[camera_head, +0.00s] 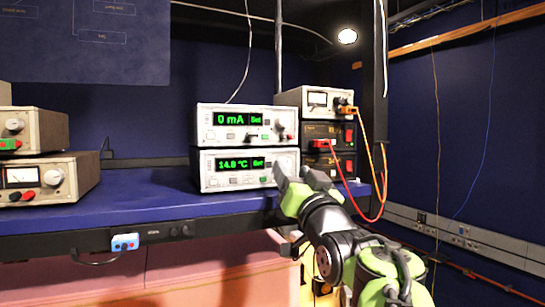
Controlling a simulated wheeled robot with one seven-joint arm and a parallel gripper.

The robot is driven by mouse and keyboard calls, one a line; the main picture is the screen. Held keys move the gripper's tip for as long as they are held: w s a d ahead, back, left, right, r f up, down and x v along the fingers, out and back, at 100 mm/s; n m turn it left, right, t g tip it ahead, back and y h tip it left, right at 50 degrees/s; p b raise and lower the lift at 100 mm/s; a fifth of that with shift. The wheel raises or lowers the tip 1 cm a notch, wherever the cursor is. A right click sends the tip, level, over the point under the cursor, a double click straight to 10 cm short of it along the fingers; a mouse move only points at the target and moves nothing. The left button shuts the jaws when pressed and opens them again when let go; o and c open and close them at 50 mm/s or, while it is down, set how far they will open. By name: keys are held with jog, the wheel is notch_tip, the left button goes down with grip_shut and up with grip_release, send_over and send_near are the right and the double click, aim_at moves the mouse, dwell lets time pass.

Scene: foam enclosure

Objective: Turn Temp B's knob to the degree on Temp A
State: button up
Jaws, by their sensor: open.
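A white instrument (236,186) on the blue bench shows green digits reading about 14.8 °C and the word "Set". It stands under a similar white unit (210,138) that reads 0 mA. I cannot make out any "Temp A" or "Temp B" label. My gripper (300,176) is open, with its fingers in front of the right end of the 14.8 °C unit. The fingers cover part of that unit's right face, so I cannot clearly see a knob there. I cannot tell whether the fingers touch it. No second temperature reading is in view.
To the right stand stacked units (318,165) with looping orange and red cables (367,216) close to my gripper. More grey instruments (70,182) with knobs sit at the left. The blue bench top (140,195) between them is clear. A dark post rises behind the right stack.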

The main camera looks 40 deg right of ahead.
aim_at(285, 163)
jog(key=shift+x, duration=1.2)
jog(key=shift+s+a, duration=0.1)
jog(key=shift+c, duration=1.2)
jog(key=shift+f, duration=0.1)
grip_shut()
jog(key=shift+m, duration=0.4)
jog(key=m+g+h, duration=0.1)
jog(key=m, duration=0.1)
jog(key=m+h, duration=0.1)
jog(key=m, duration=0.1)
jog(key=shift+a+g, duration=0.15)
jog(key=shift+g, duration=0.25)
jog(key=shift+m+g+h+p, duration=0.4)
jog(key=shift+m+g, duration=0.6)
jog(key=shift+m, duration=1.6)
